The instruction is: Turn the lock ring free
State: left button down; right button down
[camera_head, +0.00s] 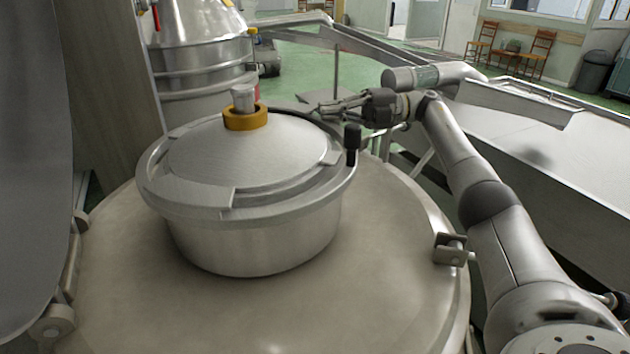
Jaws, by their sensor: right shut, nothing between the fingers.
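A metal lock ring (250,208) lies around the rim of a domed lid (225,155) on a round steel neck (265,250). The ring has a step at its front and an upright black handle (352,140) on its right side. A yellow collar (246,120) with a grey knob sits on top of the lid. My right gripper (326,107) is shut and empty. In the picture its fingers point left, just above and behind the black handle, and look apart from it. My left gripper is not in view.
The neck stands on a broad tank top (365,270) with a hinge bracket (450,249) at the right. A ribbed steel vessel (205,60) stands behind. A long metal trough (570,150) runs along the right. A grey panel (30,160) fills the left edge.

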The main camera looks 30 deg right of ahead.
dwell(0.6)
jog(key=shift+r, duration=0.1)
jog(key=shift+s+d, duration=0.2)
jog(key=shift+d, duration=0.4)
jog(key=v, duration=0.6)
jog(key=shift+s, duration=0.2)
jog(key=shift+d, duration=0.1)
